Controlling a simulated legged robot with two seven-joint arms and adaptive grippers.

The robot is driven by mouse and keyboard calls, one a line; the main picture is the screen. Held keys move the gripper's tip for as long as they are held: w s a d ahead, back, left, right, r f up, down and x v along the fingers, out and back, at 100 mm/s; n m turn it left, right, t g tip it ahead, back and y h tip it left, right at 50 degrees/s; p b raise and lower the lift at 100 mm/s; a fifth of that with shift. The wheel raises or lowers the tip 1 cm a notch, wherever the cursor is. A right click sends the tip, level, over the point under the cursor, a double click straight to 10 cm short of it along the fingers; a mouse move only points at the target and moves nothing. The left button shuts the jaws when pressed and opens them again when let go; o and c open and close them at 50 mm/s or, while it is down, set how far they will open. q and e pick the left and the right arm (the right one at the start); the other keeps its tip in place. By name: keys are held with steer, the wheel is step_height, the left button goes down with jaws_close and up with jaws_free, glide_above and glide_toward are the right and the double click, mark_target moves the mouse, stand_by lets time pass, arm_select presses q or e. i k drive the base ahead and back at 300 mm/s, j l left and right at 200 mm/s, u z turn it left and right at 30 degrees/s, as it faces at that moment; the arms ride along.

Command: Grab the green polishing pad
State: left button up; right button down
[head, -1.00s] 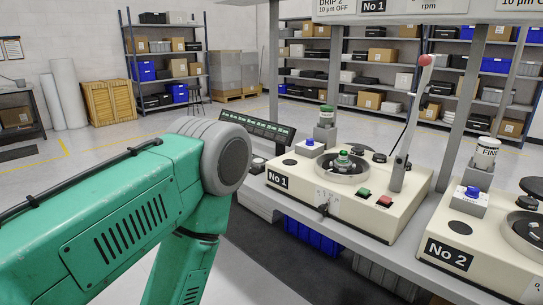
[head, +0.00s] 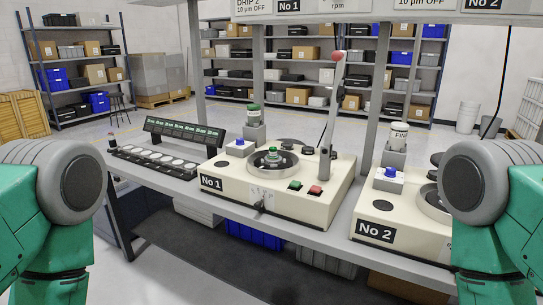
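I cannot pick out a green polishing pad for certain. A small green-topped piece (head: 272,154) sits in the middle of the round wheel (head: 258,163) on machine No 1 (head: 225,185). A tilted dark rack (head: 184,133) with several small green faces stands at the left end of the bench, behind a row of several pale round discs (head: 165,161). My green arms show at the left and right edges, but both grippers are out of view.
The grey bench (head: 335,229) carries machine No 1 and, to its right, machine No 2 (head: 375,232). Upright posts (head: 375,95) and a raised lever arm (head: 332,105) rise over the bench. Blue bins (head: 255,235) sit below. Open floor lies at the left.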

mark_target(273, 155)
steer(key=i+j+z, duration=0.2)
steer(key=i, duration=0.25)
steer(key=i+j+z, duration=0.15)
steer(key=i+j, duration=0.2)
steer(key=i, duration=0.1)
